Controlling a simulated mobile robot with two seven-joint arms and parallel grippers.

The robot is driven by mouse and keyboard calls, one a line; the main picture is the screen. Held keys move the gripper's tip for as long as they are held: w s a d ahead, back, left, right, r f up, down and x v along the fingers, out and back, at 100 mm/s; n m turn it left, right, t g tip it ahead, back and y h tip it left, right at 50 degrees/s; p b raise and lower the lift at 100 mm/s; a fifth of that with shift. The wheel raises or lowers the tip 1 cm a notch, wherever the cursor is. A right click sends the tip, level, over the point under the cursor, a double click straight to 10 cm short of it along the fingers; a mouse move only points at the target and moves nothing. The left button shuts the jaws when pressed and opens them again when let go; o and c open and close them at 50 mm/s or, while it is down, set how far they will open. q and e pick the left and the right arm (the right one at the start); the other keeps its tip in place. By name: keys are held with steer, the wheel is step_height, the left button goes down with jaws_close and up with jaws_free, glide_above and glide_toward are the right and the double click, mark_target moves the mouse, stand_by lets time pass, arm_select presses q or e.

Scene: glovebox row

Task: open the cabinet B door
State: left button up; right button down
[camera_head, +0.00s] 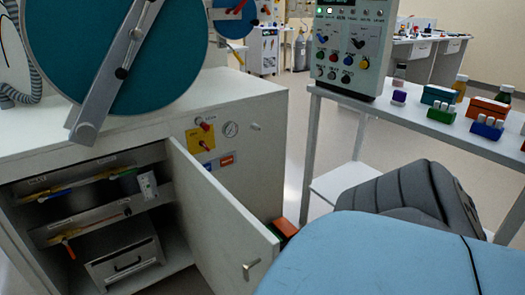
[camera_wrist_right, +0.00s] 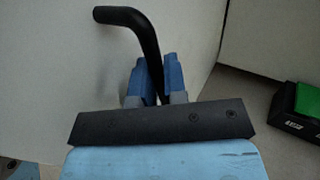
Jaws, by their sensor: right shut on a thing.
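The cabinet door (camera_head: 215,225) stands wide open in the head view, swung out from the white cabinet, with its inner face showing. A small pale latch-like piece (camera_head: 251,268) sits near its free edge. I can read no letter B on it. In the right wrist view, my right gripper (camera_wrist_right: 153,85) has its blue fingers shut on a black bent handle (camera_wrist_right: 130,20) beside a pale panel (camera_wrist_right: 60,70), apparently the door's outer face. In the head view the gripper and this handle are hidden; only my blue arm shows. My left gripper is in neither view.
Inside the cabinet are tool rails and a drawer unit (camera_head: 125,265). A teal round glovebox cover (camera_head: 110,45) is above. A red-orange box (camera_head: 284,229) lies behind the door. A table (camera_head: 400,115) with a control panel (camera_head: 350,45) and small boxes is at right.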

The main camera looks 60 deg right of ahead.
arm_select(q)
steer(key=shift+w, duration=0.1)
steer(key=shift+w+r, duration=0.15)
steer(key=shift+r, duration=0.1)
arm_select(e)
steer(key=c, duration=1.2)
jaws_free()
steer(key=shift+s, duration=0.15)
